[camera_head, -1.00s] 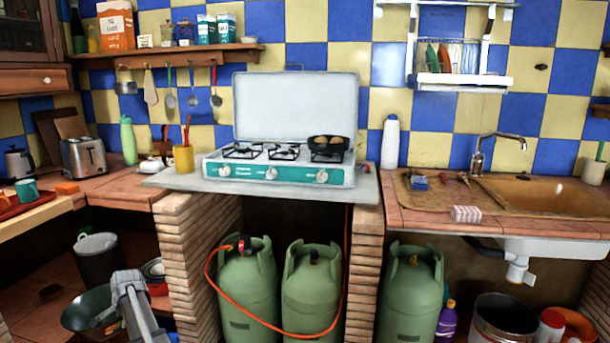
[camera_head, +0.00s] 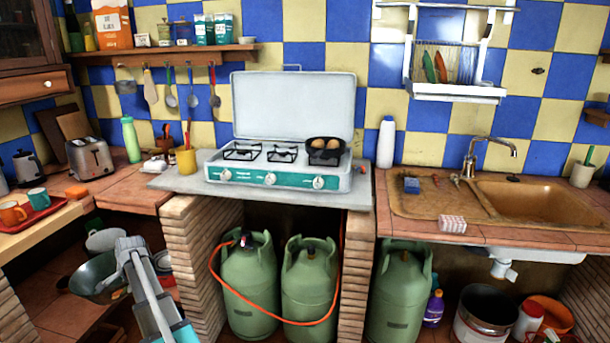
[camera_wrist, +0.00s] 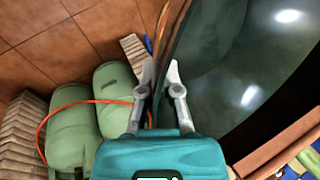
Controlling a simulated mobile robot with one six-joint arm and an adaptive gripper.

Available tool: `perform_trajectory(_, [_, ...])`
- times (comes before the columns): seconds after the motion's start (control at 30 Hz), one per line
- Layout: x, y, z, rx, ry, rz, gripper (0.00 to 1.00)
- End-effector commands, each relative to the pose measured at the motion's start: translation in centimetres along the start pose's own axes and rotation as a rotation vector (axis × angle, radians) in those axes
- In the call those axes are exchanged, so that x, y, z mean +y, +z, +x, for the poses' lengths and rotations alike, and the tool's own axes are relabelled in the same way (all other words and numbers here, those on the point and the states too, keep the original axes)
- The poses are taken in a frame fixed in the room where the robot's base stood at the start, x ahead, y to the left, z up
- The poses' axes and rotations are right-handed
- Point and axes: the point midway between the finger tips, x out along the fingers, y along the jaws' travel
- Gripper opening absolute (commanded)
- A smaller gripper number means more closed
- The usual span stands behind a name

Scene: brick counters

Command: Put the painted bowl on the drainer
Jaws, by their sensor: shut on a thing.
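A large bowl (camera_head: 92,273), dark grey-green and shiny, shows at the lower left of the head view. In the wrist view the bowl (camera_wrist: 240,75) fills the upper right, its rim between the fingers. My gripper (camera_head: 129,244) is shut on that rim at the bowl's right side. It also shows in the wrist view (camera_wrist: 160,75). Any painted pattern is hard to make out. The white drainer (camera_head: 455,93) hangs on the tiled wall at upper right, above the sink, with a few coloured plates standing in it.
A stove (camera_head: 280,165) stands on a brick-supported counter. Several green gas bottles (camera_head: 250,280) with an orange hose stand beneath it. The sink (camera_head: 530,200) has a sponge (camera_head: 412,185) on its board. A tray with mugs (camera_head: 30,210) and a toaster (camera_head: 90,157) are at left.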

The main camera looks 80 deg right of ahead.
Motion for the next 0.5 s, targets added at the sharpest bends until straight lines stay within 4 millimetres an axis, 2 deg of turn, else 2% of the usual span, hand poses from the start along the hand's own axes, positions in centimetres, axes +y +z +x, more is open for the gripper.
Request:
perform_trajectory(0.03, [-0.7,0.0,-1.6,0.0,-0.002,0.001,0.0])
perform_trajectory(0.5, [-3.7,-0.1,-8.2,0.001,-0.002,0.001,0.0])
